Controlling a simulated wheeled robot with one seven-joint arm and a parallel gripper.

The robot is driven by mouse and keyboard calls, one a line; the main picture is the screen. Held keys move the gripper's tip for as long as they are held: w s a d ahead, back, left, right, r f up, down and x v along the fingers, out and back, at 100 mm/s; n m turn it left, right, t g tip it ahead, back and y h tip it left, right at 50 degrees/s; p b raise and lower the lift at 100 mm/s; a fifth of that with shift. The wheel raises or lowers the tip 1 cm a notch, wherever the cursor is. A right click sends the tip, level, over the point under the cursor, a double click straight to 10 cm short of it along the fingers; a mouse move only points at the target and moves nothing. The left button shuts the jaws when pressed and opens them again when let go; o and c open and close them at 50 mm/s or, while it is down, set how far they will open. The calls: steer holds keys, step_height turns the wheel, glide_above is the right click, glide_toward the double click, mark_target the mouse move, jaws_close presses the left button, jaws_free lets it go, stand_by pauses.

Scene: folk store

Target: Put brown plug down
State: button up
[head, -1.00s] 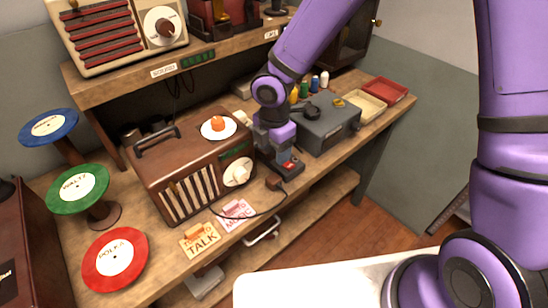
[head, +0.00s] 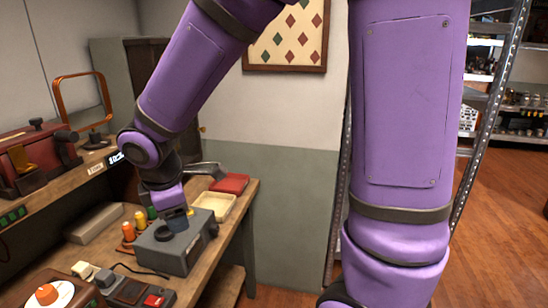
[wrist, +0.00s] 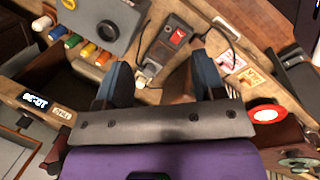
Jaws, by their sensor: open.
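A small brown plug (wrist: 198,43) lies on the wooden bench beside a dark socket block with a red switch (wrist: 172,42) in the wrist view. A thin dark cord runs from the plug's side. In the head view the socket block (head: 135,292) is at the bottom left; I cannot clearly make out the brown plug there. A cream plug (wrist: 145,77) is at the block's near end. My gripper (wrist: 161,78) is open, with nothing held between its fingers. In the head view my gripper (head: 177,220) appears by the grey box (head: 178,250), apart from the brown plug.
Colored spools (head: 129,233) stand beside the grey box. A cream tray (head: 214,207) and a red tray (head: 230,184) are at the bench's far end. An upper shelf (head: 60,180) overhangs the left side. Open floor lies right of the bench.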

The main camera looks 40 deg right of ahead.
steer(key=s+d+r+m+t+y, duration=0.1)
steer(key=s+d+r+m, duration=0.4)
steer(key=s+r+m, duration=0.2)
steer(key=s+d+r+m+t, duration=0.2)
steer(key=s+d+r+m, duration=0.4)
steer(key=s, duration=0.4)
steer(key=shift+d+r+m+y, duration=0.25)
steer(key=shift+r+m+y, duration=0.2)
steer(key=shift+m, duration=0.45)
